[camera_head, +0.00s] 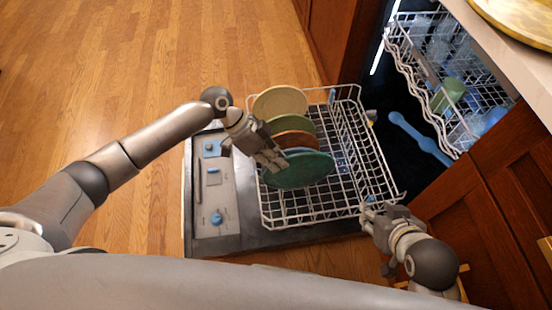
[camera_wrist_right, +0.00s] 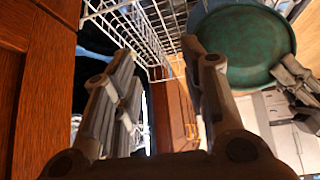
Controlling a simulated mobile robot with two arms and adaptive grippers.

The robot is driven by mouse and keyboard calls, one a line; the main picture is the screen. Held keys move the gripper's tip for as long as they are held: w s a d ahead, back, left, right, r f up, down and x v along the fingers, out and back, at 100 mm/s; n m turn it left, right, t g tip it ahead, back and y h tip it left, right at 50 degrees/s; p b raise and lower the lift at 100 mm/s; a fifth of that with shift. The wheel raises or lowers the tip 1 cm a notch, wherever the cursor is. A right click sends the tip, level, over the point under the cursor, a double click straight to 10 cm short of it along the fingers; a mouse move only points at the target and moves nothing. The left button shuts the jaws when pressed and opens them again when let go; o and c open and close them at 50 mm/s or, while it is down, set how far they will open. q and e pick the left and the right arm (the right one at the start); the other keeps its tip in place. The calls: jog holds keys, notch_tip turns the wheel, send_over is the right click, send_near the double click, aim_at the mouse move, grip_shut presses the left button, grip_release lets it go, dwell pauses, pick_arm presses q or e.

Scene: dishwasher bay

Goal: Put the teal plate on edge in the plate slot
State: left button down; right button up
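The teal plate (camera_head: 305,173) is at the near end of a row of plates over the lower rack (camera_head: 335,212). Its face is tilted up toward the head camera, and its lower edge is hidden. My left gripper (camera_head: 274,162) is at the plate's left rim, with its fingers closed on that rim. In the right wrist view, the teal plate (camera_wrist_right: 246,45) shows its underside, with the left gripper's fingers (camera_wrist_right: 284,76) at its edge. My right gripper (camera_head: 370,210) is open and empty by the rack's near right corner. Its spread fingers (camera_wrist_right: 165,80) show in the wrist view.
Behind the teal plate stand a blue plate (camera_head: 298,150), an orange plate (camera_head: 297,138), a green plate (camera_head: 292,124) and a yellow plate (camera_head: 280,101). The rack's right side is empty. Wooden cabinets (camera_head: 475,195) and the upper rack (camera_head: 410,55) bound the right.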

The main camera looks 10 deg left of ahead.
aim_at(276, 176)
pick_arm(q)
jog(key=shift+f+b, duration=0.3)
jog(key=shift+f, duration=0.2)
jog(key=shift+f+b, duration=0.35)
jog(key=shift+f, duration=0.15)
jog(key=shift+f+b, duration=0.5)
jog(key=shift+f, duration=0.3)
jog(key=shift+f+b, duration=0.45)
jog(key=shift+f, duration=0.2)
jog(key=shift+f+b, duration=0.5)
jog(key=shift+f, duration=0.2)
jog(key=shift+f+b, duration=0.35)
jog(key=shift+f, duration=0.2)
pick_arm(e)
jog(key=w+a+r+t+y, duration=0.2)
jog(key=w+r+t, duration=0.2)
jog(key=r, duration=0.5)
jog(key=w+a+r+t+y, duration=0.2)
jog(key=w+r+t, duration=0.3)
jog(key=r+t, duration=0.4)
jog(key=shift+w+a+r+n, duration=0.15)
jog(key=shift+a+r+n, duration=0.15)
jog(key=shift+a+r, duration=0.35)
jog(key=shift+r, duration=0.1)
